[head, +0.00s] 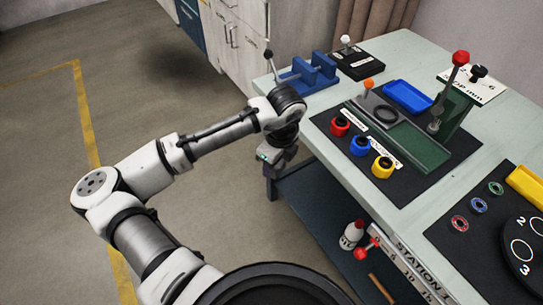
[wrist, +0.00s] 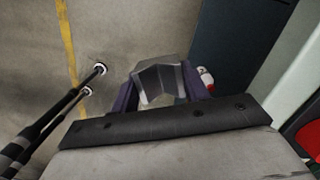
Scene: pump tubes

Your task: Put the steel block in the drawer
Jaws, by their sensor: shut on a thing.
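My gripper (head: 272,160) hangs beside the near-left edge of the workbench in the head view, pointing down. In the wrist view my gripper (wrist: 161,88) has its dark purple fingers shut on a grey faceted metal piece, which looks like the steel block (wrist: 160,82). The block is clear of the bench, with floor behind it. In the head view I cannot make the block out at the gripper. No open drawer can be made out. White cabinets with handles (head: 243,40) stand against the back wall, beside a blue cabinet (head: 189,24).
The workbench (head: 408,55) carries a blue vise (head: 309,74), red, blue and yellow rings, a green fixture with a red-knobbed lever (head: 460,58), and a blue tray (head: 408,96). Below are a dark shelf (head: 318,215) and a bottle (head: 351,234). Floor left is clear.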

